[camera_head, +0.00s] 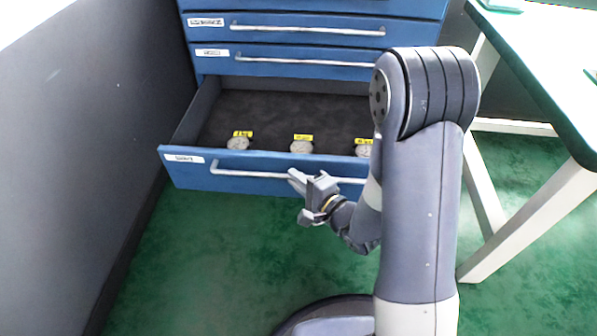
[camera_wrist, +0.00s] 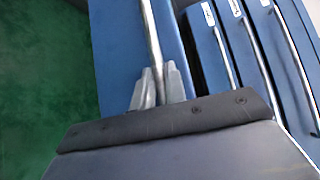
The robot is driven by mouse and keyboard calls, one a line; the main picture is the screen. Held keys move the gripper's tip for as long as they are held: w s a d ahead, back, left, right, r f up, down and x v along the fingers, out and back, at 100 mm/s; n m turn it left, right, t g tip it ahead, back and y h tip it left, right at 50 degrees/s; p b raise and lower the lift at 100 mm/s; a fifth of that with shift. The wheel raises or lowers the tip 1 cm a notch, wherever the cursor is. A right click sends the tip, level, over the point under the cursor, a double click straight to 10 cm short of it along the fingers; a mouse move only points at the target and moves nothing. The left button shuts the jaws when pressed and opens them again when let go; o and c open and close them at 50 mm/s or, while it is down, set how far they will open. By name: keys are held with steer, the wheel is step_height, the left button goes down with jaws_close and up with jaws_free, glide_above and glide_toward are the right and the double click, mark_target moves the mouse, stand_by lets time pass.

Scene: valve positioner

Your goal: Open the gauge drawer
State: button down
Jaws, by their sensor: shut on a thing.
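The gauge drawer (camera_head: 200,176) is the lowest blue drawer in view and stands pulled well out from its cabinet, its dark-lined inside showing. Three round gauges with yellow tags lie inside near its front: a left one (camera_head: 238,144), a middle one (camera_head: 301,147) and a right one (camera_head: 362,151) partly hidden by my arm. My gripper (camera_head: 300,180) is at the drawer's long silver handle (camera_head: 245,173), near its middle. In the wrist view, the two fingers (camera_wrist: 158,85) are closed around the handle bar (camera_wrist: 150,35).
Shut blue drawers with silver handles (camera_head: 300,30) are above the open drawer. A grey wall (camera_head: 70,150) runs close along the left. A white-legged table (camera_head: 540,50) stands on the right. Green floor (camera_head: 200,260) is clear in front of the drawer.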

steer(key=shift+s, duration=0.8)
steer(key=c, duration=1.5)
jaws_free()
steer(key=shift+o, duration=0.2)
steer(key=p+v, duration=0.1)
steer(key=v, duration=0.9)
steer(key=shift+s+d, duration=0.2)
steer(key=shift+s, duration=0.1)
steer(key=b+x, duration=0.1)
steer(key=x, duration=1)
steer(key=shift+d, duration=0.1)
